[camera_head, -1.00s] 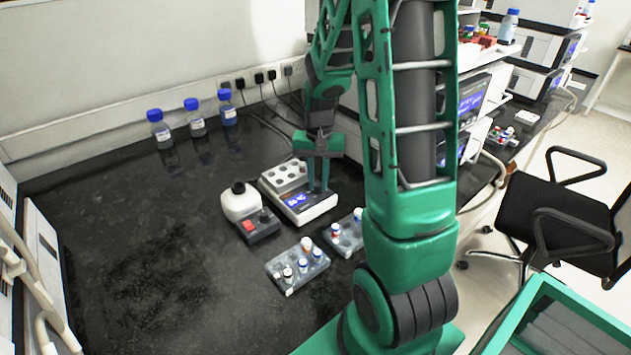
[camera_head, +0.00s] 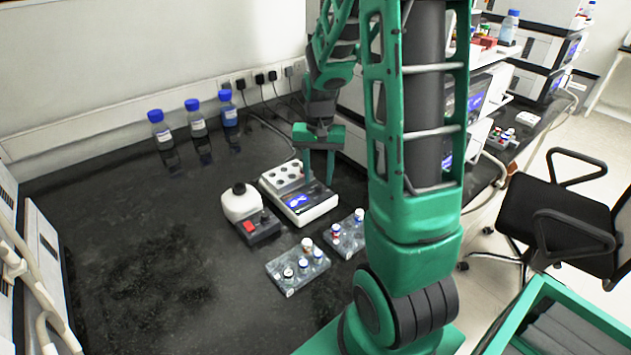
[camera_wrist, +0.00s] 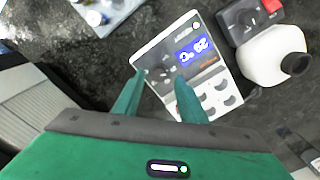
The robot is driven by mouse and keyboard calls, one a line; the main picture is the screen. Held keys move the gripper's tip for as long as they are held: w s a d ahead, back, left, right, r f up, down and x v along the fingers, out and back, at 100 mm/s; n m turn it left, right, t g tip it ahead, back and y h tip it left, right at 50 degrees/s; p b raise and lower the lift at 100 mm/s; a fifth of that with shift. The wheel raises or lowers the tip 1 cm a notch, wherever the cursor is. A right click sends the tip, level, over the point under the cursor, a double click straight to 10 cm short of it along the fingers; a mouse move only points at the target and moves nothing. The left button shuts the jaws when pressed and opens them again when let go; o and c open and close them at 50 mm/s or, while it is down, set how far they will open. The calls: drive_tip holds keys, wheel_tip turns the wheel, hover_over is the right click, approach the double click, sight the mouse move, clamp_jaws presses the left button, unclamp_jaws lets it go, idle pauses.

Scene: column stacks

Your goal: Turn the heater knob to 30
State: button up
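The heater (camera_head: 318,210) is a white block on the dark bench with a lit blue display and a grey top with several round wells. In the wrist view, the heater (camera_wrist: 222,75) shows its display (camera_wrist: 193,51) upside down, with digits too small to read surely. My gripper (camera_head: 319,180) is above the heater's front panel, pointing down, its two fingers apart. In the wrist view, my gripper (camera_wrist: 160,78) has its fingertips over the panel beside the display, with nothing clearly held. The knob cannot be made out clearly; a small dark shape shows between the fingertips.
A white device with a black cap (camera_head: 240,203) and red switch stands just left of the heater. Clear racks with small vials (camera_head: 283,280) (camera_head: 338,248) sit in front. Blue-capped bottles (camera_head: 196,122) stand at the back wall. The bench's left part is clear.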

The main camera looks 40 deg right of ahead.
sight(318, 185)
wheel_tip(318, 185, up, 8)
drive_tip(key=shift+r, duration=0.15)
idle(0.6)
drive_tip(key=s+a+r+n, duration=0.1)
drive_tip(key=s+a, duration=0.1)
drive_tip(key=s, duration=0.9)
drive_tip(key=s+a+r+n, duration=0.1)
drive_tip(key=s+a, duration=0.2)
drive_tip(key=s, duration=0.9)
drive_tip(key=shift+s+a+n, duration=0.15)
drive_tip(key=shift+s+n, duration=0.05)
drive_tip(key=shift+n, duration=0.1)
drive_tip(key=shift+r, duration=0.1)
